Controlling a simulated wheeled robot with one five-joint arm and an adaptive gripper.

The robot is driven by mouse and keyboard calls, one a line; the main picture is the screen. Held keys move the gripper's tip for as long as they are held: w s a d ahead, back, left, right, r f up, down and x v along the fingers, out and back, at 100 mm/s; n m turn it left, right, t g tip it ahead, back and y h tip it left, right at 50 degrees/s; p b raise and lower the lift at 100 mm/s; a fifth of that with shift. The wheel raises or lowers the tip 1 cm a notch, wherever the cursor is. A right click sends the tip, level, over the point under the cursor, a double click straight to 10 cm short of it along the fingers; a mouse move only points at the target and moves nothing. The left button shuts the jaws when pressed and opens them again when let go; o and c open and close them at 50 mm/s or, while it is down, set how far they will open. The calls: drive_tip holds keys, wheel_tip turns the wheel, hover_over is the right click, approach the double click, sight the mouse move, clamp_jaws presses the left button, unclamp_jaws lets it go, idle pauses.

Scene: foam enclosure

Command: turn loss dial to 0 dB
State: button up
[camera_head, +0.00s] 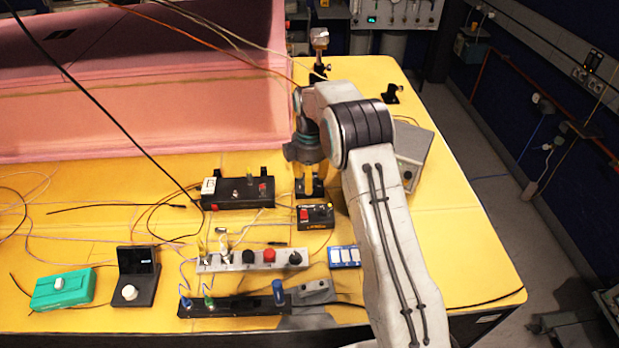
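No marking that reads as a loss dial or 0 dB is legible, so I cannot tell which knob it is. A green box (62,289) with a white knob (59,283) on top sits at the lower left. Next to it, a black unit (137,275) with an upright screen carries a white knob (129,292). A grey strip box (213,263) bears black and red knobs, including a black one (294,257) at its right end. My gripper (310,188) points down behind the small black box, apart from these knobs. Its dark fingers look parted, with nothing visible between them.
A long black box (238,193) and a small black box with a red button (315,216) stand near my gripper. A black rack (235,305) with a blue handle is at the front. Loose cables cross the yellow table (90,225). Pink foam walls (140,110) stand behind.

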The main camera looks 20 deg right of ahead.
drive_tip(key=shift+o, duration=0.2)
drive_tip(key=shift+w+r, duration=0.1)
drive_tip(key=shift+r, duration=0.1)
drive_tip(key=shift+r, duration=0.25)
wheel_tip(320, 180, up, 11)
drive_tip(key=shift+r, duration=0.1)
idle(0.7)
